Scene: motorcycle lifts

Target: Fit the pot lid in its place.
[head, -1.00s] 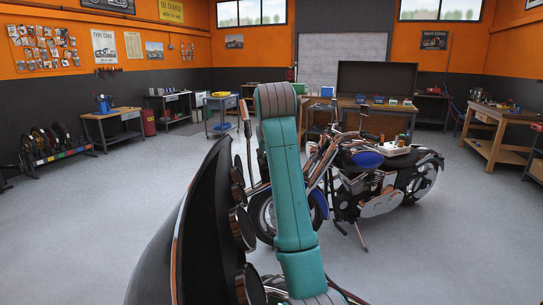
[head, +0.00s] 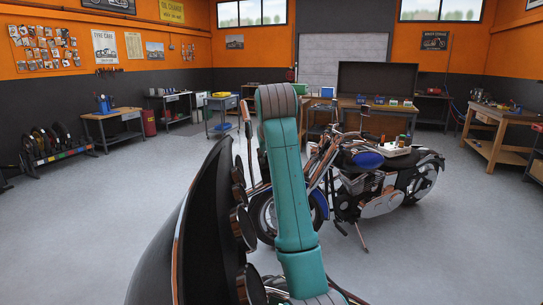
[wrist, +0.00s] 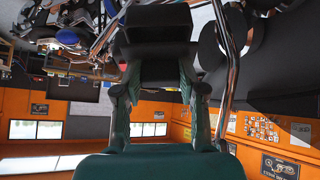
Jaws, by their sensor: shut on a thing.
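My gripper (wrist: 158,100) shows in the wrist view, with a teal finger on each side. Its ends close on a dark, blocky thing (wrist: 157,20) at the top of that view. I cannot tell whether this is the pot lid, as dark surfaces merge there. No pot lid or pot can be picked out for sure in either view. In the head view my arm rises through the middle and the gripper is hidden.
A black motorcycle fairing (head: 185,235) with round parts stands very close at left. A blue-and-black motorcycle (head: 365,185) stands behind my arm, a white tray (head: 397,150) on its seat. Benches line the walls; the floor at left (head: 110,210) is clear.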

